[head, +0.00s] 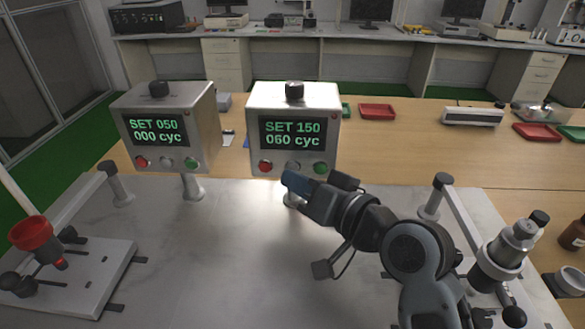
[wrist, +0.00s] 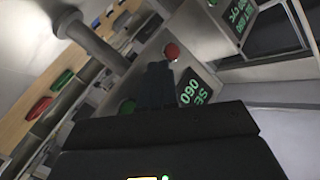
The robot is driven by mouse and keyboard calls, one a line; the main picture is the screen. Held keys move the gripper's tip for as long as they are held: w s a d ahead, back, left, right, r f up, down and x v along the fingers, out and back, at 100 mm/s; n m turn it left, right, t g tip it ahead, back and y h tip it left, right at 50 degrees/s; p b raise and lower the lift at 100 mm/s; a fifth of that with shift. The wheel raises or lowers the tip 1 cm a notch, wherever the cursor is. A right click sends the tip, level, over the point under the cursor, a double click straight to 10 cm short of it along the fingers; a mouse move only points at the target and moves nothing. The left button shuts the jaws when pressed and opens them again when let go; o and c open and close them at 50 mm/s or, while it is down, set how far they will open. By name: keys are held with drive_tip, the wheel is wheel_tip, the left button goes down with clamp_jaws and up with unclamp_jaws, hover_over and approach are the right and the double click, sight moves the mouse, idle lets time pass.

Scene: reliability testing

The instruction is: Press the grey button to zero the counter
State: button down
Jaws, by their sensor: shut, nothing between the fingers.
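Two counter boxes stand on posts. The right box (head: 293,98) shows "SET 150, 060 cyc"; the left box (head: 180,104) shows "SET 050, 000 cyc". Each has a red, a grey and a green button below its display. The right box's grey button (head: 293,165) sits between its red (head: 265,168) and green (head: 320,169) buttons. My gripper (head: 288,178) is shut and empty, its tip just below and in front of that grey button; contact cannot be told. In the wrist view, the fingers (wrist: 160,72) lie between the red (wrist: 171,52) and green (wrist: 127,107) buttons and hide the grey one.
The left box's grey button (head: 167,163) is clear of my arm. A fixture with a red cup (head: 31,233) stands at left, and a metal fixture (head: 507,250) at right. Red trays (head: 377,111) lie on the wooden bench behind. The grey plate (head: 215,255) is bare in the middle.

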drive_tip(key=shift+w, duration=0.25)
idle(0.6)
drive_tip(key=shift+s, duration=0.75)
drive_tip(key=shift+s, duration=0.1)
drive_tip(key=shift+s+a+p, duration=0.1)
drive_tip(key=shift+s+p, duration=0.7)
drive_tip(key=shift+s, duration=1.65)
